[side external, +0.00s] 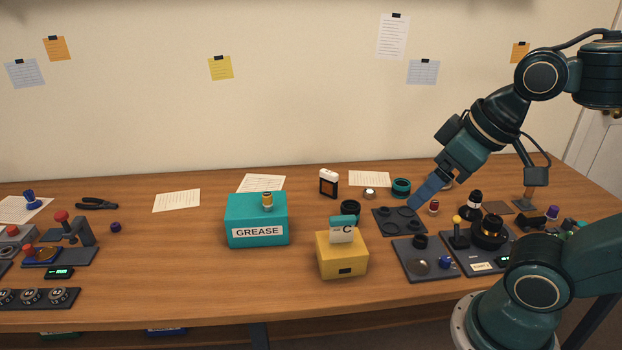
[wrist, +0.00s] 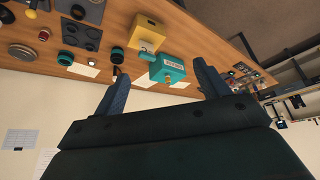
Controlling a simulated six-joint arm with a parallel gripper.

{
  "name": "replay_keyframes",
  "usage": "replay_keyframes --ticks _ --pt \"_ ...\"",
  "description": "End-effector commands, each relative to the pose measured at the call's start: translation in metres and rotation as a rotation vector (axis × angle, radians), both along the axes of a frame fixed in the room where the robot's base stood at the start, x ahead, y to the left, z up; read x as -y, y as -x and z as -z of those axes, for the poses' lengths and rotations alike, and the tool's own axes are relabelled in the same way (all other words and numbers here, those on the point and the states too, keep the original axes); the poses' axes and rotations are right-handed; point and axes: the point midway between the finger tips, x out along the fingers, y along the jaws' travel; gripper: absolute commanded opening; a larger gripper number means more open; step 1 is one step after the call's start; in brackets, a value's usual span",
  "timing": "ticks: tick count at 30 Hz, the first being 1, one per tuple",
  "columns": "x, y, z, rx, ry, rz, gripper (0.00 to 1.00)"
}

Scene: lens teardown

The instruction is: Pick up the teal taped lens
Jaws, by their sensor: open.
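A black lens (side external: 350,209) stands left of the recessed tray (side external: 385,229). A teal GREASE box (side external: 257,220) and a yellow box (side external: 342,256) stand further left. A small red-topped piece (side external: 434,208) and a black-topped bottle (side external: 473,206) stand right of the fingers.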

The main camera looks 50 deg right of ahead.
Motion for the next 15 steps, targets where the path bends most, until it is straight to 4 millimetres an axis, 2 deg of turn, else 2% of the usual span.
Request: replay_keyframes --ticks 8,15 --pt "0.003 -0.011 -0.003 -0.019 -0.02 0.056 0.74" --pt "0.015 -0.044 -0.009 -0.07 -0.078 0.219 0.74"
